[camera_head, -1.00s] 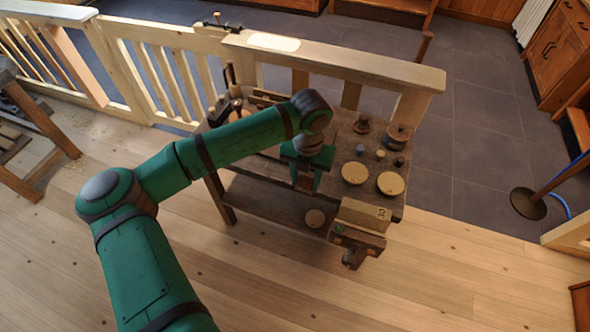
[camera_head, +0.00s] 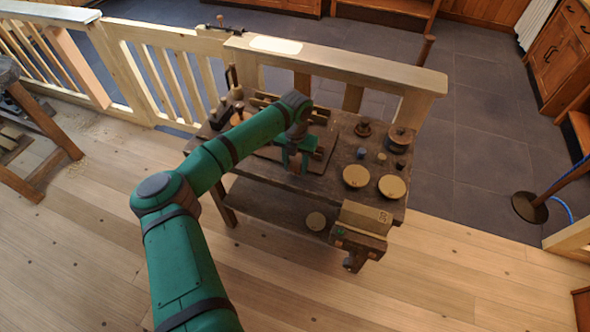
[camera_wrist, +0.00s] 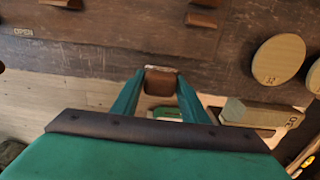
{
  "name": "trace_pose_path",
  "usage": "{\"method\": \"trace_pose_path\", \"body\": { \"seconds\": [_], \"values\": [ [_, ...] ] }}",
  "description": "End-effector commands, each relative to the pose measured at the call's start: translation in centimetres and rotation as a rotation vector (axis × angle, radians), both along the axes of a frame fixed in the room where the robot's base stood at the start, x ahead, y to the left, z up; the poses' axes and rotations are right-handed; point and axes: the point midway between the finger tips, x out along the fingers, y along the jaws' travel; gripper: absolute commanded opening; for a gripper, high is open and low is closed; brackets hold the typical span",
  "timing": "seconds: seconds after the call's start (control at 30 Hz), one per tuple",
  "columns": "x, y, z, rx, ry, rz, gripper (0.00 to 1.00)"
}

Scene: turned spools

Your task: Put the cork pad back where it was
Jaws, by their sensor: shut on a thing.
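My gripper (camera_wrist: 160,86) is shut on a small brown block, which looks like the cork pad (camera_wrist: 161,82). The block sits between the two green fingertips in the wrist view. In the head view my gripper (camera_head: 296,165) is above the left-middle part of the dark workbench (camera_head: 335,188); the pad is too small and covered there to make out clearly. In the wrist view the bench top lies beyond the fingers, with the bench's front edge and pale floor below. I cannot tell a marked place for the pad.
Two pale round discs (camera_head: 356,176) (camera_head: 391,187) lie on the bench's right half, with small spools (camera_head: 362,128) behind them. A pale numbered block (camera_head: 365,216) is at the front right corner, above a vise (camera_head: 355,243).

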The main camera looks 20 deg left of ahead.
Motion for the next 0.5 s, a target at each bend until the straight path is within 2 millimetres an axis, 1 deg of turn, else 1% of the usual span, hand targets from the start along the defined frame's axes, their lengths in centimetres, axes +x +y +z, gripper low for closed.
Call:
{"method": "trace_pose_path", "body": {
  "seconds": [0.07, 0.2, 0.27, 0.33, 0.5],
  "values": [
    [0.3, 0.2, -0.6, 0.0, 0.002, 0.001, 0.19],
    [0.2, 0.2, -2.6, -0.002, 0.003, 0.002, 0.19],
    [0.2, 0.2, -3.2, -0.001, 0.002, 0.003, 0.19],
    [0.3, 0.3, -3.5, 0.0, 0.0, 0.002, 0.19],
    [0.3, 0.2, -3.5, 0.001, 0.0, 0.0, 0.19]
  ]
}}
